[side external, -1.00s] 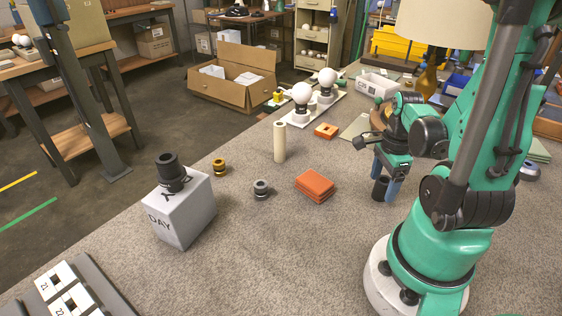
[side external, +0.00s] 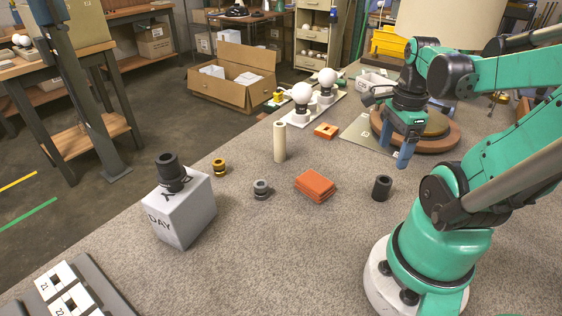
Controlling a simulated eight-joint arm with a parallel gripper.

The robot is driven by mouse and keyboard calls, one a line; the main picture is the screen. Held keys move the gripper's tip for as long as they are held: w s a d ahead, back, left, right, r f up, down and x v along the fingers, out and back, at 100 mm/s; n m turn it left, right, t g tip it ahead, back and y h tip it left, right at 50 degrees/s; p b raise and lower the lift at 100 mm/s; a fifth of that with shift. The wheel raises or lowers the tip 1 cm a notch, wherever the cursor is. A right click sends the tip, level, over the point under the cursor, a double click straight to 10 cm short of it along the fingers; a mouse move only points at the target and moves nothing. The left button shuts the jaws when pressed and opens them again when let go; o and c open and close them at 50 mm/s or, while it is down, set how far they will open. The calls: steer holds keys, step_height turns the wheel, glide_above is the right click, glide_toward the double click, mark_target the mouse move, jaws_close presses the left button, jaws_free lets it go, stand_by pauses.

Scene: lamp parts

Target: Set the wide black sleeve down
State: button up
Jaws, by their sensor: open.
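The wide black sleeve (side external: 382,188) stands upright on the grey speckled tabletop (side external: 330,240), right of the stacked orange plates. Nothing touches it. My gripper (side external: 395,150) is open and empty. It hangs above and a little to the right of the sleeve, clear of it, in front of a round wooden lamp base.
Stacked orange plates (side external: 315,186) lie left of the sleeve, with a grey ring part (side external: 261,189) and a cream tube (side external: 280,142) further left. A black stepped part (side external: 170,172) sits on a white box (side external: 181,210). Tabletop in front is clear.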

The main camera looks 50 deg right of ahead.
steer(key=w+a+r+n+t, duration=0.1)
steer(key=w+a+n+t, duration=0.2)
steer(key=w+a+n, duration=0.4)
steer(key=w+a+r+n+t, duration=0.2)
steer(key=w+a+n+t, duration=0.2)
steer(key=n, duration=1.6)
steer(key=w+a, duration=0.3)
steer(key=a, duration=0.2)
steer(key=shift+w+r, duration=0.2)
steer(key=shift+w, duration=0.15)
